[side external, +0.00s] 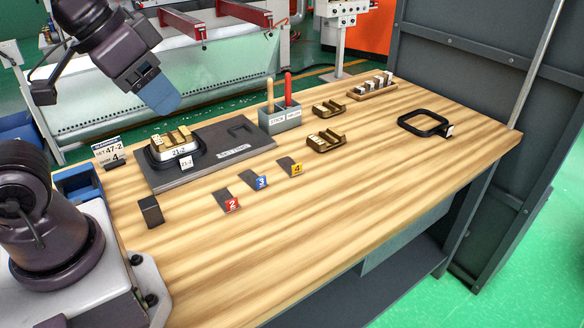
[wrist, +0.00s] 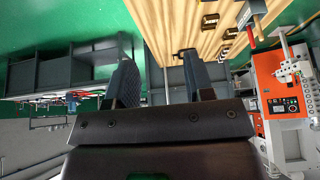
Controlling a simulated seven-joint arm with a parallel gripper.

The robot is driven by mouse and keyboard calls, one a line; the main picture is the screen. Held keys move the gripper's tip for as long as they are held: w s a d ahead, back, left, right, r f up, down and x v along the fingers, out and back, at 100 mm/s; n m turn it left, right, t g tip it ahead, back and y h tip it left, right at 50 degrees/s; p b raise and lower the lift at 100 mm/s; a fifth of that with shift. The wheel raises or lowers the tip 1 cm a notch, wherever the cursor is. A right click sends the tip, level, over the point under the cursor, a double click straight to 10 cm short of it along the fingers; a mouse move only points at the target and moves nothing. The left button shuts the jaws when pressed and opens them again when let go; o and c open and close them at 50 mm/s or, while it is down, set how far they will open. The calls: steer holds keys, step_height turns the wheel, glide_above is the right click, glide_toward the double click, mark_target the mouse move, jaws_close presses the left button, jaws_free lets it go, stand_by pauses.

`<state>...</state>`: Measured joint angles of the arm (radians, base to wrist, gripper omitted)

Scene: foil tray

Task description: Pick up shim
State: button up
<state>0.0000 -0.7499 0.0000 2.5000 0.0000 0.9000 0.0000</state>
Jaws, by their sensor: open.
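Small dark flat pieces, which may be the shims, lie on the wooden table in the side view. One is by the red "2" flag (side external: 232,205), one by the blue "3" flag (side external: 261,183), one by the yellow "4" flag (side external: 296,170). A card (side external: 109,151) at the table's left reads "47-2" and a large "4"; its small print is hard to read. My gripper (side external: 162,98) is high above the table's back left, apart from everything. In the wrist view my gripper (wrist: 160,88) is open, with nothing between the fingers.
A dark board (side external: 225,160) carries a black-rimmed holder (side external: 164,162) with brass-coloured blocks, tagged "21-2". A grey box (side external: 278,122) holds upright tan and red handles. Brass pieces (side external: 326,141), a wooden rack (side external: 371,88), a black ring (side external: 423,122) and a dark block (side external: 150,211) stand around. The front table is clear.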

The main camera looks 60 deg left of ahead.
steer(key=shift+o, duration=1.3)
